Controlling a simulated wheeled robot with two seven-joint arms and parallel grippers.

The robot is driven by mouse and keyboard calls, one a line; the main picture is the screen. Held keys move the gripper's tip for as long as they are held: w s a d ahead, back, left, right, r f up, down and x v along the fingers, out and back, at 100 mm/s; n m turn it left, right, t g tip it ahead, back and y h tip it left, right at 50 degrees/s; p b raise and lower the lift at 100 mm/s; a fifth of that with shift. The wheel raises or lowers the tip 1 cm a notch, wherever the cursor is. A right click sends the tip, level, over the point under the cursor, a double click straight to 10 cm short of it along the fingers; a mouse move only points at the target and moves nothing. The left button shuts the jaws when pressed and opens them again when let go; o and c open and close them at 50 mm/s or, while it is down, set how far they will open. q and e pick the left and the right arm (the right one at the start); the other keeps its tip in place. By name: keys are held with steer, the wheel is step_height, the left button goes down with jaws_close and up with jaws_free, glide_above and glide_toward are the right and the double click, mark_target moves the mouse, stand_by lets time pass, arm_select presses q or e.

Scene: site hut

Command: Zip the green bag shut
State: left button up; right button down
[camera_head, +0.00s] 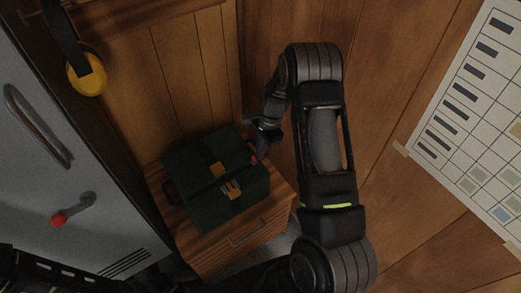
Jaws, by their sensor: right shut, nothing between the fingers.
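The dark green bag (203,207) sits on top of a small wooden cabinet, with tan straps and a metal buckle (232,189) across its middle. A dark seam runs across its top, but the light is too dim to tell how far it is open. A small orange-red tab (254,161) shows at the bag's right end. My right gripper (260,147) is shut and empty, just above and beside that tab at the bag's upper right; I cannot tell whether they touch. My left gripper is out of view; only dark arm parts show at the lower left.
The wooden cabinet (252,231) has a drawer with a handle. A grey metal locker (75,195) with a handle and a red-knobbed lever stands at the left. A wall chart (480,125) is at the right.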

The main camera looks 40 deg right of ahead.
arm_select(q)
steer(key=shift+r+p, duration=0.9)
arm_select(e)
steer(key=a, duration=2.5)
steer(key=shift+w+a, duration=0.15)
steer(key=shift+w, duration=0.1)
steer(key=shift+r, duration=0.1)
